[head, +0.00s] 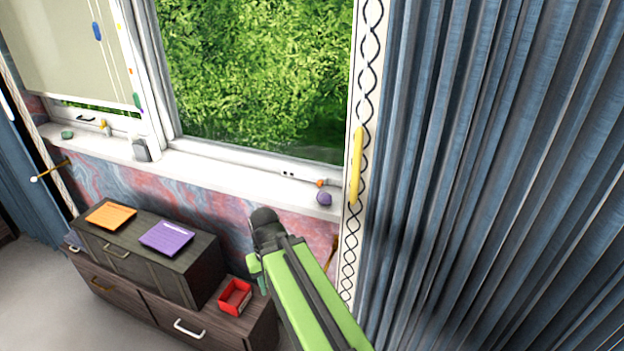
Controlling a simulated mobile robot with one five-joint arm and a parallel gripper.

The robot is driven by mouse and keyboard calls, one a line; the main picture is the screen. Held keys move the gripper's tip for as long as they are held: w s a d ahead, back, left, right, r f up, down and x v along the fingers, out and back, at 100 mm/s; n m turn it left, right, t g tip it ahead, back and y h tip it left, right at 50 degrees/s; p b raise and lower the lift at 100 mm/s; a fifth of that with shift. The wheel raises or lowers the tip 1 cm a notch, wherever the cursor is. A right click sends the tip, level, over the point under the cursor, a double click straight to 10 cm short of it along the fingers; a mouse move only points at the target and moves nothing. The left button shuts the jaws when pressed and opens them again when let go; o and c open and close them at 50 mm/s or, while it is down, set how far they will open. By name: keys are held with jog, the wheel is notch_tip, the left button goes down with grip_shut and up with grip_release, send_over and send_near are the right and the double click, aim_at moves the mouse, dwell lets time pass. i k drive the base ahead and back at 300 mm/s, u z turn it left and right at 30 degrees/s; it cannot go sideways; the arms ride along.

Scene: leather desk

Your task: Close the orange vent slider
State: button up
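A small orange piece (320,183), which looks like the vent slider, sits low on the right end of the white window frame, just above the sill. Dark slots (288,174) show on the frame to its left. Whether the vent is open cannot be told at this size. My green arm rises from the bottom of the head view and ends in a dark rounded joint, below and left of the orange piece and apart from it in the picture.
A purple knob (324,198) is just below the orange piece. A yellow handle (356,165) is on the patterned strip beside the blue curtain (480,180). Below the sill, a dark cabinet (190,262) and a red box (235,297) stand left of my arm.

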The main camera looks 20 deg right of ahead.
aim_at(320, 182)
jog(key=z, duration=0.55)
jog(key=k, duration=1.25)
jog(key=u, duration=0.65)
jog(key=i, duration=0.95)
jog(key=u, duration=0.35)
jog(key=i, duration=1.55)
jog(key=z, duration=0.7)
